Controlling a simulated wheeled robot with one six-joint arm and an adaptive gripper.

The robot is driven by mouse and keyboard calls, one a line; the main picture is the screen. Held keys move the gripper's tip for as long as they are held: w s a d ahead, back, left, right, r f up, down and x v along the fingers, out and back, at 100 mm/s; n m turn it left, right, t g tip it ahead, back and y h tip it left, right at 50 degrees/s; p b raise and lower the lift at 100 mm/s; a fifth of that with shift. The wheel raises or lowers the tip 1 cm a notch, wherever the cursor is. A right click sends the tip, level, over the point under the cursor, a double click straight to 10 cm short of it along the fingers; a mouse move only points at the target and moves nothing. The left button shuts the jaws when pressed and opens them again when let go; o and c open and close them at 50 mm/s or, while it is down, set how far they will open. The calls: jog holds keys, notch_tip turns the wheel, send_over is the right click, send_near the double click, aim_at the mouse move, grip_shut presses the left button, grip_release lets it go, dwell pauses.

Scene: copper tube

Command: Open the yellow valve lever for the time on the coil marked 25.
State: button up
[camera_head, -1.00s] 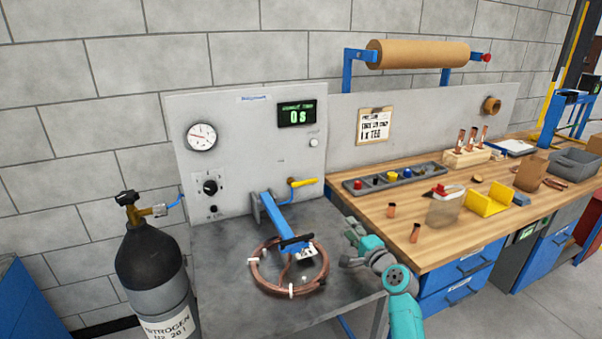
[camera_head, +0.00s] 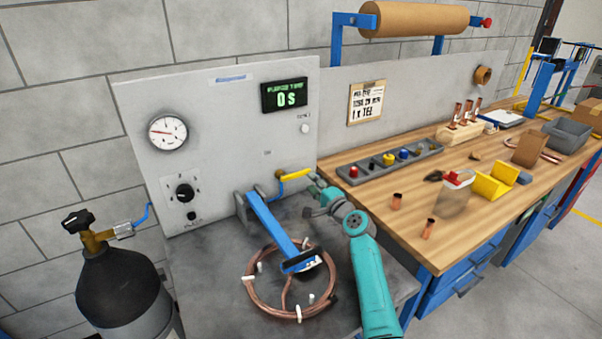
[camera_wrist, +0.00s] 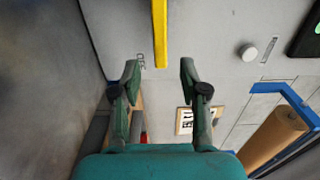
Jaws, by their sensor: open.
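The yellow valve lever (camera_head: 296,175) sticks out sideways to the right from the grey panel (camera_head: 225,130). My gripper (camera_head: 316,197) is at the lever's free end, in front of the panel. In the wrist view my gripper (camera_wrist: 159,72) is open, and the yellow lever (camera_wrist: 160,35) comes down from the top edge, its tip lying between the fingertips with room on both sides. The copper coil (camera_head: 262,303) lies on the grey bench under a blue arm (camera_head: 272,222); I cannot read any mark on it. The green timer display (camera_head: 285,96) reads 0 s.
A pressure gauge (camera_head: 168,132) and a black knob (camera_head: 184,193) are on the panel. A black gas cylinder (camera_head: 120,290) stands at the left. The wooden bench (camera_head: 375,215) at the right holds a grey tray (camera_head: 398,162), small copper pieces and a yellow holder (camera_head: 493,184).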

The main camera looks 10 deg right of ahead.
aim_at(303, 174)
jog(key=x, duration=0.7)
jog(key=shift+w, duration=0.15)
grip_shut()
